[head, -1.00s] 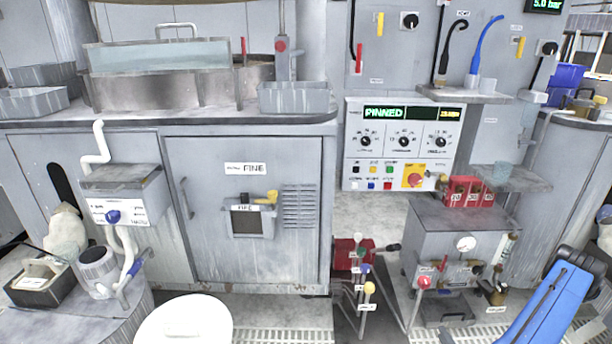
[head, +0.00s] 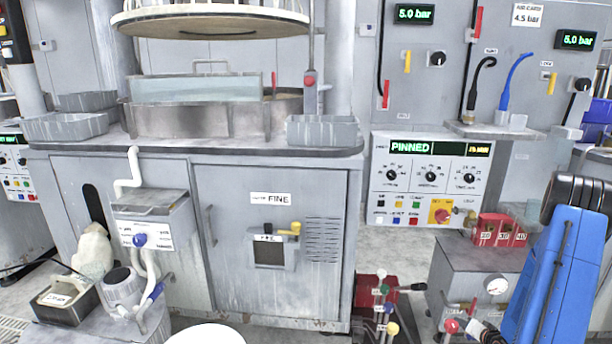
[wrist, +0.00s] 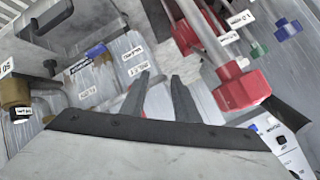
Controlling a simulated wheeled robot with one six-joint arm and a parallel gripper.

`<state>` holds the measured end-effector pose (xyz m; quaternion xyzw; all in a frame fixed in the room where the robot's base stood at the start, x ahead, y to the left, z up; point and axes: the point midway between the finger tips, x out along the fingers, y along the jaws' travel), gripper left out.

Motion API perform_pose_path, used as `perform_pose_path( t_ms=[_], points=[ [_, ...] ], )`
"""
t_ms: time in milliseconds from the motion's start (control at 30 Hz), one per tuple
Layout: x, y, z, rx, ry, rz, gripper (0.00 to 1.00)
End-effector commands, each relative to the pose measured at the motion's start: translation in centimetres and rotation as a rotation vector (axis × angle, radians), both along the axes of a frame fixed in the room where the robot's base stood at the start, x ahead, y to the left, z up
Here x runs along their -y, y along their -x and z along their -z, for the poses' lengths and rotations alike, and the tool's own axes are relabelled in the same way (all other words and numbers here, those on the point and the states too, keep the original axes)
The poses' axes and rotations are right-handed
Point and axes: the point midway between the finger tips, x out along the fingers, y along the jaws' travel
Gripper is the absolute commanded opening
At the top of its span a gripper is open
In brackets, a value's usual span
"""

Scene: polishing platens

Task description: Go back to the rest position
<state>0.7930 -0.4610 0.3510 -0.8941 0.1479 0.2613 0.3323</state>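My gripper (wrist: 161,75) shows in the wrist view with its two dark fingers apart. Nothing is visible between them. It hangs over blurred grey equipment with white labels, and I see no contact. In the head view a blue part of my arm (head: 555,285) rises at the right edge; the gripper itself is not visible there.
A brass fitting (wrist: 16,94) is at left. The head view shows the grey FINE cabinet (head: 270,180) and PINNED control panel (head: 430,180).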

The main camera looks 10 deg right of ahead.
Motion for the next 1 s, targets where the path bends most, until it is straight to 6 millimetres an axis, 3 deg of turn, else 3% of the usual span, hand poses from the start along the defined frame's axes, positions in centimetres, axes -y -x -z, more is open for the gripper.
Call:
perform_pose_path(
  t_ms=[200, 533, 1000],
  points=[
    [-1.3, -1.7, -4.8, -0.075, 0.107, -0.036, 0.28],
    [-4.4, -2.8, -12.6, -0.188, 0.252, -0.078, 0.28],
    [-11.4, -1.0, -23.4, -0.323, 0.395, -0.132, 0.28]
  ],
)
